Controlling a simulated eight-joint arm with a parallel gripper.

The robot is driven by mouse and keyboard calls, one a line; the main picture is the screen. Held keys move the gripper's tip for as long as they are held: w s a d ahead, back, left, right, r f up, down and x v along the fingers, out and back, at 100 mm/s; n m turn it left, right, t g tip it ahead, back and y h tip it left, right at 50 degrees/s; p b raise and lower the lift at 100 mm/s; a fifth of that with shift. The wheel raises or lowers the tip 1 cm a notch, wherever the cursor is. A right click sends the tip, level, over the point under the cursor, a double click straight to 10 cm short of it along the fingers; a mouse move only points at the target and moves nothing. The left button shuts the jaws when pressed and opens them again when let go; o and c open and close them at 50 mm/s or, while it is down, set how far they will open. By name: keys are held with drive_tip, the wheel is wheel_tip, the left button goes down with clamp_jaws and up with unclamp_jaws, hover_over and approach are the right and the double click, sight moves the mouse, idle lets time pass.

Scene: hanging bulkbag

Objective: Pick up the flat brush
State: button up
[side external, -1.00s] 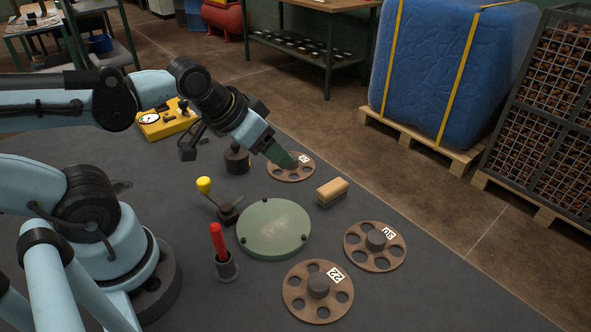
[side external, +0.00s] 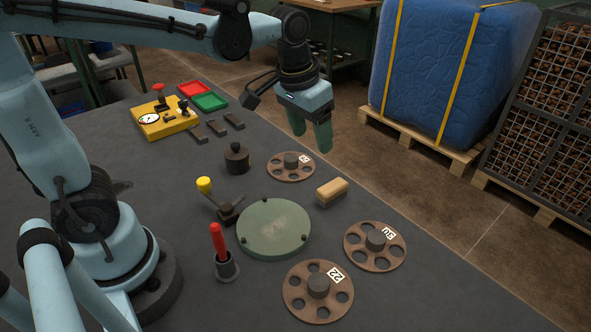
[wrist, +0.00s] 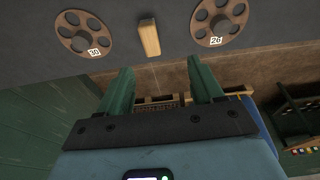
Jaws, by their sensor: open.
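The flat brush (side external: 332,192), a small tan wooden block with a darker underside, lies on the dark table near its right edge, between two brown wheels. It also shows in the wrist view (wrist: 149,37) at the top middle, beyond the fingertips. My gripper (side external: 311,138) is open and empty, its green fingers pointing down, above and behind the brush in the side view. In the wrist view the two fingers (wrist: 160,75) stand wide apart, with nothing between them. The brush is apart from both.

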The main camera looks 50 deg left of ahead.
sight(334, 186)
drive_tip(key=w+d+f+g, duration=0.2)
drive_tip(key=w+f+g, duration=0.1)
drive_tip(key=w, duration=0.2)
drive_tip(key=shift+d+f, duration=0.15)
drive_tip(key=shift+f, duration=2.9)
drive_tip(key=shift+d+f, duration=0.1)
drive_tip(key=shift+f, duration=2.95)
drive_tip(key=c, duration=1.2)
drive_tip(key=shift+o, duration=0.2)
drive_tip(key=shift+r, duration=0.1)
drive_tip(key=shift+r, duration=0.4)
drive_tip(key=r, duration=0.3)
drive_tip(key=shift+s+d+r, duration=0.15)
drive_tip(key=shift+d+r, duration=0.1)
drive_tip(key=shift+r, duration=0.05)
drive_tip(key=s+d+r, duration=0.6)
drive_tip(key=d, duration=0.2)
drive_tip(key=shift+s+d+r, duration=0.25)
drive_tip(key=shift+s+d, duration=0.1)
drive_tip(key=shift+s, duration=0.05)
